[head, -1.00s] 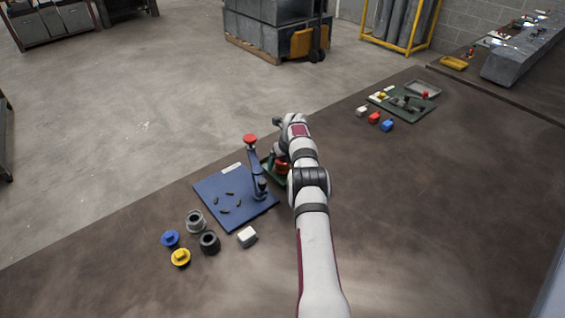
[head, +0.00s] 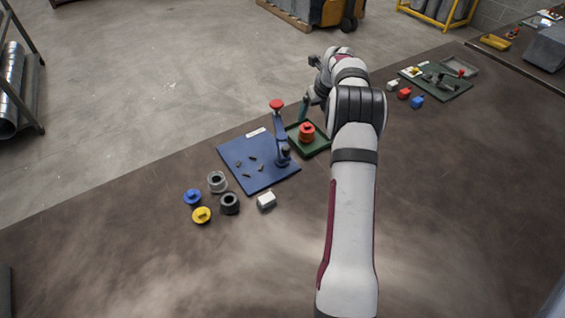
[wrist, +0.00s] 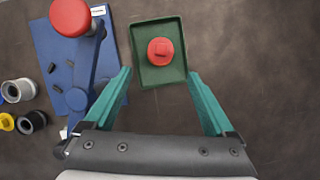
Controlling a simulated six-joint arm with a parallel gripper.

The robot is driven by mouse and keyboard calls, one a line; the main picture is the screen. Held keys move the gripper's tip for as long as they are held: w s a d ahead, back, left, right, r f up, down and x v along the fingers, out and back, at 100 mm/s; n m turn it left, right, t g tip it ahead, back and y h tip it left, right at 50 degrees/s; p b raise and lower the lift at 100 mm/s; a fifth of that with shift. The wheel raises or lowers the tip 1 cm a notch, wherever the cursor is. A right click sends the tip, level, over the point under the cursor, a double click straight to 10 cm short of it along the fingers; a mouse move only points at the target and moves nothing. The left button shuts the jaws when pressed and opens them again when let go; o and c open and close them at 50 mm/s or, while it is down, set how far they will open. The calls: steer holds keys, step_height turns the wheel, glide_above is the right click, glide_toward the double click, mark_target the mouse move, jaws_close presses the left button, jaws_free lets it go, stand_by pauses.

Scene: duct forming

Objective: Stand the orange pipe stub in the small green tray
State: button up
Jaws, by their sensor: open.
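The orange pipe stub (head: 307,131) looks red-orange and stands upright inside the small green tray (head: 322,150). In the wrist view the stub (wrist: 160,51) shows from above as a round shape with a small squarish top, near the middle of the tray (wrist: 143,76), clear of the walls. My gripper (wrist: 159,75) is open and empty, its teal fingers spread wide. It is above the tray and apart from the stub. In the head view one teal finger of my gripper (head: 304,106) shows behind the tray; the rest is hidden by my wrist.
A blue board (head: 250,176) with a red-topped post (head: 279,125) stands just left of the tray. Several collars and flanged caps and a white block (head: 266,200) lie in front of it. Another green board (head: 437,84) with parts is at the back right. The table's middle is bare.

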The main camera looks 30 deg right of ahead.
steer(key=s+a+r+n+g+y, duration=0.1)
steer(key=s+a+r+n, duration=0.4)
steer(key=a, duration=0.4)
steer(key=s+a+r+n, duration=0.3)
steer(key=a+n, duration=0.3)
steer(key=a, duration=0.3)
steer(key=s+a+r+n+g+y, duration=0.1)
steer(key=s+a+r+n, duration=0.2)
steer(key=a+r+n, duration=0.4)
steer(key=s+a+f+n, duration=0.2)
steer(key=s+a+n, duration=0.2)
steer(key=s, duration=0.4)
steer(key=s+a+f+n+g, duration=0.1)
steer(key=s+a+n, duration=0.4)
steer(key=s, duration=0.4)
steer(key=s+a+f+n+g+y, duration=0.1)
steer(key=s+a+f+n, duration=0.1)
steer(key=s+a+n, duration=0.3)
steer(key=s+n, duration=0.1)
steer(key=s, duration=0.2)
steer(key=shift+s+f+n, duration=0.3)
steer(key=shift+f, duration=0.05)
